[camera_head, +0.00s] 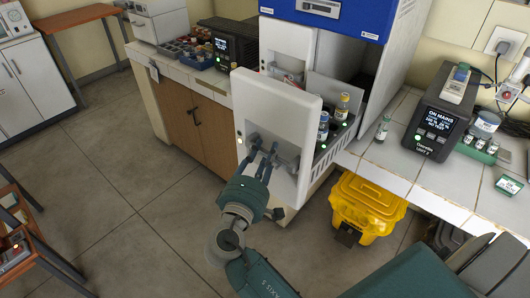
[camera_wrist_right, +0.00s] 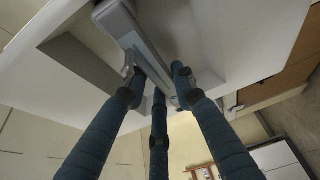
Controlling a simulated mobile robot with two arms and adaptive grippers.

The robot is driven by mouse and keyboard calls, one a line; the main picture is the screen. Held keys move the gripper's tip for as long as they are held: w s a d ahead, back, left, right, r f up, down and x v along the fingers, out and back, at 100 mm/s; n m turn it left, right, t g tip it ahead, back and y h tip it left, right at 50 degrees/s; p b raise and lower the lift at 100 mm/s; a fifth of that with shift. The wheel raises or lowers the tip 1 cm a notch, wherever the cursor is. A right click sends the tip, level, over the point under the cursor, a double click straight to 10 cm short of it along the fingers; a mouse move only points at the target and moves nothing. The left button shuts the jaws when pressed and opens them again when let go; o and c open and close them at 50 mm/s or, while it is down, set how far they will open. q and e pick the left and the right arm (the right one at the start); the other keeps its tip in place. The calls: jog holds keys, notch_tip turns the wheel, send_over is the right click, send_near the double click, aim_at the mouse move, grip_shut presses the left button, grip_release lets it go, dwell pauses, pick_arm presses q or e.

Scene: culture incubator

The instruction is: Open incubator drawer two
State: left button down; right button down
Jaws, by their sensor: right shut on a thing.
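The incubator (camera_head: 400,50) is a white cabinet with a blue top on the tiled bench. One white incubator drawer (camera_head: 279,104) stands pulled out toward me, with its tray and several bottles showing behind the front panel. I cannot read a number on it. My right gripper (camera_head: 262,150) is at the recess in the drawer front. Its dark fingers are closed around the handle, partly hiding it. In the right wrist view the pale handle bar (camera_wrist_right: 128,30) runs between the fingers of the right gripper (camera_wrist_right: 158,85). My left gripper is not in view.
A yellow bin (camera_head: 366,205) stands below the bench right of the drawer. A small vial (camera_head: 383,128) and a dark display unit (camera_head: 437,115) are on the bench. An orange-topped rack (camera_head: 30,235) is at lower left. The floor (camera_head: 120,190) between is clear.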

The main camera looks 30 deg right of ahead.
jog(key=shift+f, duration=0.1)
jog(key=c, duration=1.7)
grip_release()
jog(key=shift+d, duration=0.1)
jog(key=shift+o, duration=0.2)
